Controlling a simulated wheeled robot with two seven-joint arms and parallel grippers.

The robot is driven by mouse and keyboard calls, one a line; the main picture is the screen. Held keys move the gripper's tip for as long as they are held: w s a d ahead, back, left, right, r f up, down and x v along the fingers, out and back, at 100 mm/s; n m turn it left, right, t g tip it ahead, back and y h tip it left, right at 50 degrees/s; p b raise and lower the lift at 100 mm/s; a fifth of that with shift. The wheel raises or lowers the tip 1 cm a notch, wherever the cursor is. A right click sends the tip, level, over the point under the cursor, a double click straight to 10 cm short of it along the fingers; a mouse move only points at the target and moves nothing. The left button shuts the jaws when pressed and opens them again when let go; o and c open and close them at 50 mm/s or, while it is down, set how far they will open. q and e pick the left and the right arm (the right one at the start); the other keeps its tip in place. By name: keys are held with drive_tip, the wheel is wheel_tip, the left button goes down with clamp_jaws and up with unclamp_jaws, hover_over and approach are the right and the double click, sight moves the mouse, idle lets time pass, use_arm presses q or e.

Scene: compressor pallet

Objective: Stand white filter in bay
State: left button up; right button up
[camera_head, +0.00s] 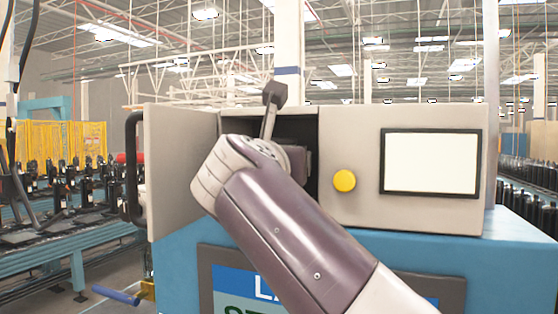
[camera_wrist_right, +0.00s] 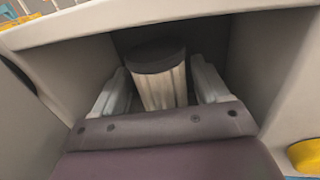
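The white filter (camera_wrist_right: 160,88), a pale ribbed cylinder with a dark round cap, shows inside the bay in the right wrist view. I cannot see whether the filter touches the bay floor. My left gripper is not in view.
The bay's door (camera_head: 178,170) stands open to the left, with a black handle (camera_head: 134,165). A yellow button (camera_head: 344,181) and a blank screen (camera_head: 431,161) are right of the bay. The bay walls stand close on both sides of my gripper.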

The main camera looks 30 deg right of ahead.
drive_tip(key=shift+o, duration=0.3)
drive_tip(key=shift+s+a, duration=0.1)
drive_tip(key=shift+r, duration=0.2)
drive_tip(key=shift+s+a, duration=0.1)
drive_tip(key=shift+s, duration=0.05)
drive_tip(key=b+v, duration=0.4)
drive_tip(key=v, duration=0.7)
drive_tip(key=shift+s+a, duration=0.15)
drive_tip(key=shift+a, duration=0.05)
